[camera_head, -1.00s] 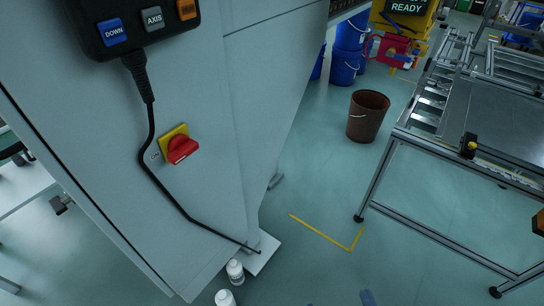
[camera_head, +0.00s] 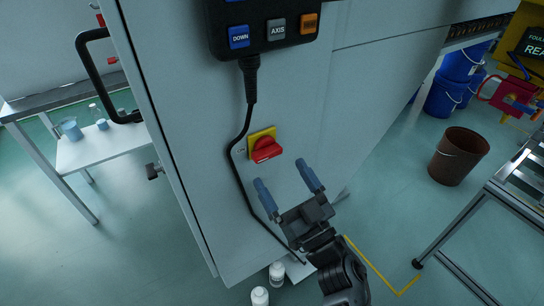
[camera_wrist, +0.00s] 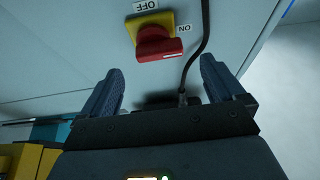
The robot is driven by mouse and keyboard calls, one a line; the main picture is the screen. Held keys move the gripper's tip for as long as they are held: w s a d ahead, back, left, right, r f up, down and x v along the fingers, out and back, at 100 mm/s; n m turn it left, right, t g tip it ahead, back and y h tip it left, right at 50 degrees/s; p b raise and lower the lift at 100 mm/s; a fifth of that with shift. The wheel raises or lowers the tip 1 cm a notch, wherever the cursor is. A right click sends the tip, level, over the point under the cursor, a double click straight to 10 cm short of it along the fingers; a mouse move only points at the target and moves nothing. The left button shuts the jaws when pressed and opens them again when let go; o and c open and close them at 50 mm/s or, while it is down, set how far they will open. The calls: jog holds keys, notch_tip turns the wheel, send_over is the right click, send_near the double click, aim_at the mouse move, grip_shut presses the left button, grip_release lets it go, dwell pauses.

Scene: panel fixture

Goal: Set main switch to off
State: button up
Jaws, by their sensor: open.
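The main switch (camera_head: 265,147) is a red rotary knob on a yellow plate, on the side of a grey cabinet (camera_head: 300,105). In the wrist view the red knob (camera_wrist: 157,44) lies ahead of my fingers, with an OFF label (camera_wrist: 146,5) and an ON label (camera_wrist: 184,28) by the plate. The knob's handle end points toward the ON side. My gripper (camera_head: 287,187) is open and empty, with blue fingers, just below and right of the switch in the head view. It looks apart from the knob. In the wrist view my gripper (camera_wrist: 160,85) spreads below the knob.
A black cable (camera_head: 240,150) hangs left of the switch from a pendant (camera_head: 262,30) with DOWN and AXIS buttons. White bottles (camera_head: 277,273) stand on the floor below. A brown bucket (camera_head: 458,157) and a metal-framed table (camera_head: 500,195) stand to the right.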

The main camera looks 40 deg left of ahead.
aim_at(271, 157)
jog(key=shift+x, duration=2.75)
jog(key=shift+c, duration=0.3)
jog(key=c, duration=1)
jog(key=shift+w, duration=0.1)
